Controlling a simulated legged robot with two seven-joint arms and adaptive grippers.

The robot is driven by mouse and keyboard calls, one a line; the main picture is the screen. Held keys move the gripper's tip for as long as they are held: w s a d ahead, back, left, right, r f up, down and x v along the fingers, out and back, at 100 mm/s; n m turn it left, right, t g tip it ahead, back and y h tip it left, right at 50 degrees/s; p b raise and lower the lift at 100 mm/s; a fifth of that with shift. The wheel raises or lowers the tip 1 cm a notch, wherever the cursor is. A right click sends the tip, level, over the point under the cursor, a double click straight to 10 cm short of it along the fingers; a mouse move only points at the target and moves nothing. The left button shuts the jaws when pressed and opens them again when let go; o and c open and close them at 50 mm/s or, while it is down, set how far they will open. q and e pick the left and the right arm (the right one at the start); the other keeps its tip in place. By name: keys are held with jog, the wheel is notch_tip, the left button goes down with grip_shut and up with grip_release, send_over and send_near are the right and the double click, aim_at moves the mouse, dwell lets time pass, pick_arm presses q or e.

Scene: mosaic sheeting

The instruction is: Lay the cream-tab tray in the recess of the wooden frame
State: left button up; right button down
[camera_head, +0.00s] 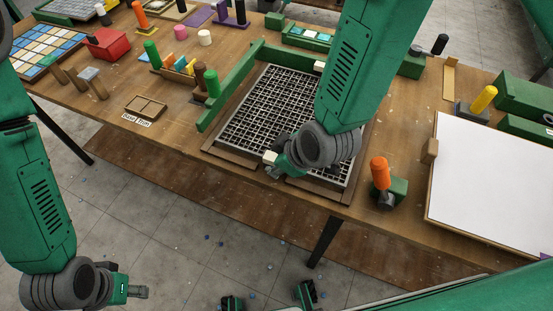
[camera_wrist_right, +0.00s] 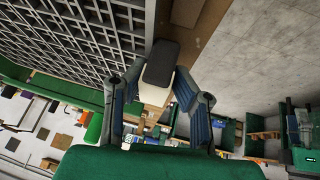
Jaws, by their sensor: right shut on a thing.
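The tray (camera_head: 262,112) is a grey grid of small square cells. In the head view it lies over the wooden frame (camera_head: 232,156); I cannot tell if it sits fully down in the recess. One cream tab (camera_head: 319,67) shows at its far edge. My right gripper (camera_head: 272,160) is at the tray's near edge, shut on the near cream tab. In the right wrist view its fingers (camera_wrist_right: 160,80) close around the cream tab (camera_wrist_right: 157,92), beside the tray's grid (camera_wrist_right: 80,35). The arm hides the tray's right part. My left gripper (camera_head: 138,291) hangs low at left, away from the table, its jaws unclear.
Green rails (camera_head: 226,95) stand along the frame's left and far sides. An orange-handled tool (camera_head: 380,172) and a white board (camera_head: 490,185) are at right. A small wooden tray (camera_head: 146,107), pegs and a red box (camera_head: 106,43) are at left.

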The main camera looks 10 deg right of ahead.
pick_arm(q)
jog(key=shift+a+f, duration=0.1)
jog(key=shift+f, duration=0.05)
pick_arm(e)
jog(key=shift+f, duration=0.1)
pick_arm(q)
jog(key=shift+a+f, duration=0.3)
jog(key=shift+a, duration=0.05)
pick_arm(e)
jog(key=shift+a+f, duration=0.3)
jog(key=shift+a, duration=0.15)
pick_arm(q)
jog(key=shift+d+f+b, duration=0.1)
jog(key=shift+b, duration=0.3)
pick_arm(e)
jog(key=shift+d+f, duration=0.2)
pick_arm(q)
jog(key=shift+d+f, duration=0.1)
jog(key=shift+d, duration=0.15)
pick_arm(e)
jog(key=shift+d+f, duration=0.15)
jog(key=shift+f, duration=0.1)
jog(key=c, duration=1.4)
grip_release()
jog(key=shift+o, duration=0.7)
pick_arm(q)
jog(key=shift+a, duration=0.2)
pick_arm(e)
jog(key=shift+a, duration=0.2)
